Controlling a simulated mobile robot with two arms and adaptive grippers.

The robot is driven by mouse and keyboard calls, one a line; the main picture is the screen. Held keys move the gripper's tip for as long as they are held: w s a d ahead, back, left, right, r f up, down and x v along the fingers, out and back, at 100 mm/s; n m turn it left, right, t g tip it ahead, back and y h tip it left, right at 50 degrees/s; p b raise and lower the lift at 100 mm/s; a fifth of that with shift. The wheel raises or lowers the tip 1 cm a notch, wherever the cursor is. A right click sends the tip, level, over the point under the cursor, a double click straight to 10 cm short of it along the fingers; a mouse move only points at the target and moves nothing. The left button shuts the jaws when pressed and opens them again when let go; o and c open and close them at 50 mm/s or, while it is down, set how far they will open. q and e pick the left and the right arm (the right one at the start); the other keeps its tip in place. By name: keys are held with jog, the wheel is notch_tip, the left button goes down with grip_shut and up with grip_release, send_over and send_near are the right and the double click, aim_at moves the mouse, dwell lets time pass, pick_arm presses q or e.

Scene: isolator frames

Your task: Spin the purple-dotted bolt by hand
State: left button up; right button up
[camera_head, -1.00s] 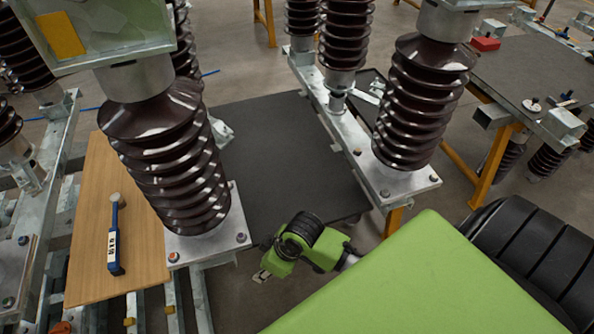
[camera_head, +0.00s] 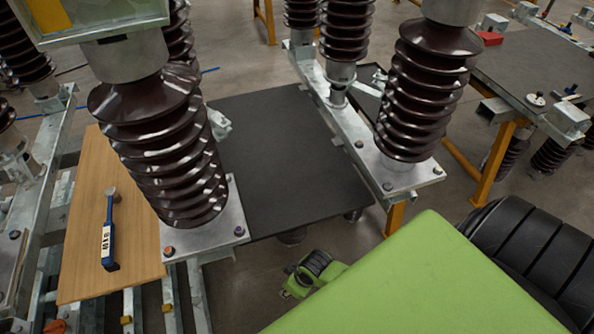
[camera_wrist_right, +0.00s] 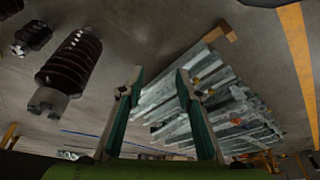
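Several small bolts sit on the insulator base plates in the head view. The left grey plate (camera_head: 203,236) carries one bolt with an orange-red top (camera_head: 169,251) at its front left corner and a bluish-dark bolt (camera_head: 239,231) at its right. The right plate has a dark bolt (camera_head: 387,186) and another (camera_head: 437,170). My left gripper is not in view.
Ribbed brown insulators (camera_head: 165,150) rise from both plates. A dark grey tabletop (camera_head: 285,150) lies between them, clear. A wooden board (camera_head: 80,245) holds a blue-handled tool (camera_head: 108,232). The wrist view shows an insulator (camera_wrist_right: 70,62) and grey metal bars (camera_wrist_right: 205,100).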

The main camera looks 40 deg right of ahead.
jog(key=shift+s+d+f, duration=0.15)
jog(key=shift+s+f, duration=0.2)
jog(key=shift+f, duration=0.3)
jog(key=shift+s+d+f, duration=0.2)
jog(key=shift+s+f, duration=0.1)
jog(key=shift+f, duration=0.35)
jog(key=shift+s+d+f, duration=0.15)
jog(key=shift+s+f, duration=0.2)
jog(key=shift+f, duration=0.3)
jog(key=shift+f, duration=0.1)
